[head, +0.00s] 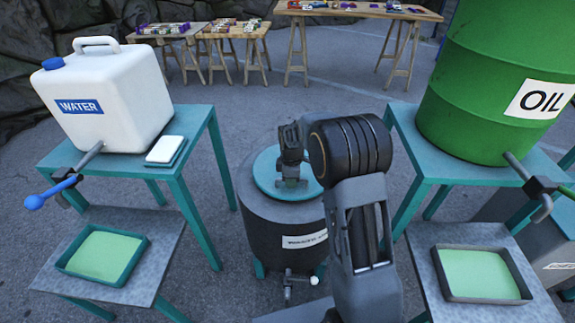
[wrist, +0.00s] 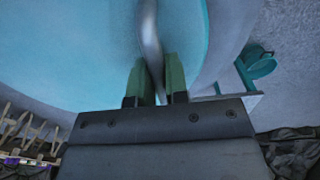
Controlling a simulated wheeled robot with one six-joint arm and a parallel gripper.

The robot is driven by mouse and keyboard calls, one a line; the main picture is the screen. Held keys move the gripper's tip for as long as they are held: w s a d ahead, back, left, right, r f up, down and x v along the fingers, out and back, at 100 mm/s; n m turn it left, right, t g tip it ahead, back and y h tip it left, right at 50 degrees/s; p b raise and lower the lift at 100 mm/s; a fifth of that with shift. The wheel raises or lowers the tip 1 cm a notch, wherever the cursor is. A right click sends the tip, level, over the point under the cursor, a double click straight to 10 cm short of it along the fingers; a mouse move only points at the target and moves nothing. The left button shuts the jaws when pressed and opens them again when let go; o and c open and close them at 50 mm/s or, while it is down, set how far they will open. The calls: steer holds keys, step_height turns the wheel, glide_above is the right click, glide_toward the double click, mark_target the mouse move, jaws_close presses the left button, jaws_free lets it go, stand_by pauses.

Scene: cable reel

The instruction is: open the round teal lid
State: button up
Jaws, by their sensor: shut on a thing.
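The round teal lid (head: 264,172) is over the top of a dark grey drum (head: 262,222) in the middle of the head view. I cannot tell if it sits fully flush on the rim. My gripper (head: 290,181) points down onto the lid's middle, and my arm hides part of the lid's right side. In the wrist view the green fingertips (wrist: 157,82) are shut on a thin metal handle (wrist: 151,40), with the teal lid (wrist: 70,50) filling the view behind it.
A teal table (head: 188,112) at left holds a white water container (head: 130,92). A teal table (head: 403,115) at right holds a green oil barrel (head: 470,80). Trays (head: 142,262) (head: 447,290) stand on low shelves. A tap (head: 288,284) sticks out from the drum's front.

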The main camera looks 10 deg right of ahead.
steer(key=shift+w+d+r+p, duration=0.1)
steer(key=shift+w+r+p, duration=0.15)
steer(key=shift+r+p, duration=0.7)
steer(key=shift+w+r+p, duration=0.2)
steer(key=shift+r+p, duration=0.5)
steer(key=shift+r, duration=0.3)
jaws_close()
steer(key=w+d+r+p, duration=0.2)
steer(key=w+r+p, duration=0.5)
steer(key=p, duration=0.3)
steer(key=w+d+r+p, duration=0.3)
steer(key=w+r+p, duration=0.5)
steer(key=r+p, duration=0.2)
steer(key=shift+p, duration=0.8)
steer(key=o, duration=1.8)
jaws_free()
